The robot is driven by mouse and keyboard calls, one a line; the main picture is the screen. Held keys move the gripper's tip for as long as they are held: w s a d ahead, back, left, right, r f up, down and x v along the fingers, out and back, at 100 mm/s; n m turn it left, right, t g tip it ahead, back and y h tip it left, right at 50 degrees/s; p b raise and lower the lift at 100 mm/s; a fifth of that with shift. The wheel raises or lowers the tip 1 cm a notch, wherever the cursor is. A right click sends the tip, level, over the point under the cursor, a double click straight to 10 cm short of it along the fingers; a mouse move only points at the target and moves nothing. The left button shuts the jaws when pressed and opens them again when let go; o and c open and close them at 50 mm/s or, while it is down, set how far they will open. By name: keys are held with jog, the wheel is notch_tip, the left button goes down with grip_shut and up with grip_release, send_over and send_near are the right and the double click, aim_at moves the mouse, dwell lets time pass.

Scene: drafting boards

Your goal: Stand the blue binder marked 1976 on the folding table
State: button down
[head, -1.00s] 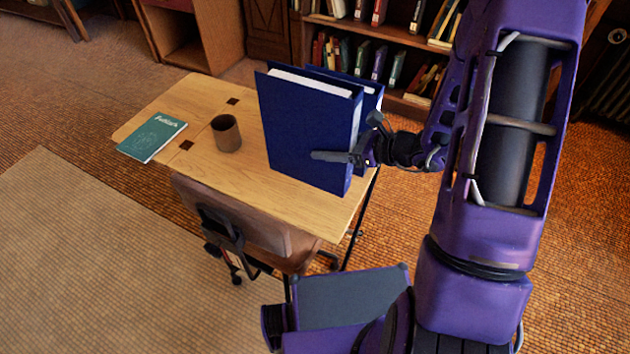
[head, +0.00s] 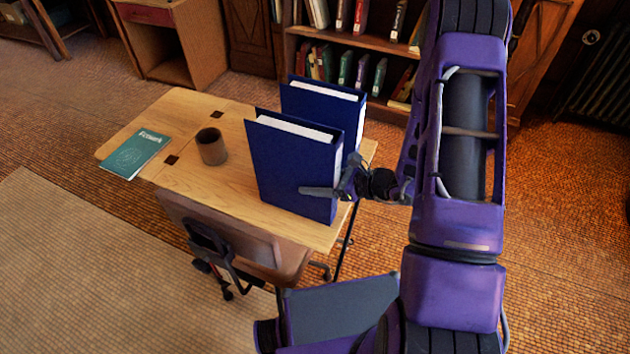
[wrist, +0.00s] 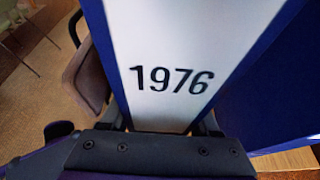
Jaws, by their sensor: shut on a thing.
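The blue binder marked 1976 (head: 290,165) is upright over the near right part of the folding table (head: 222,188). I cannot tell whether its bottom edge touches the wood. My gripper (head: 325,190) is shut on it from the right, low on its spine side. In the wrist view, the white spine label with 1976 (wrist: 172,78) faces the camera between the fingers, which are mostly hidden. A second blue binder (head: 322,96) stands just behind it on the table, partly hidden by it.
A brown cup (head: 212,147) stands left of the binders, and a teal book (head: 136,154) lies at the table's left end. A chair (head: 215,232) is at the near side. A bookshelf (head: 345,40) stands behind. The table between cup and book is clear.

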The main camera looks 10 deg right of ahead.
jog(key=shift+f, duration=0.1)
jog(key=shift+c, duration=0.6)
grip_release()
jog(key=v, duration=1.2)
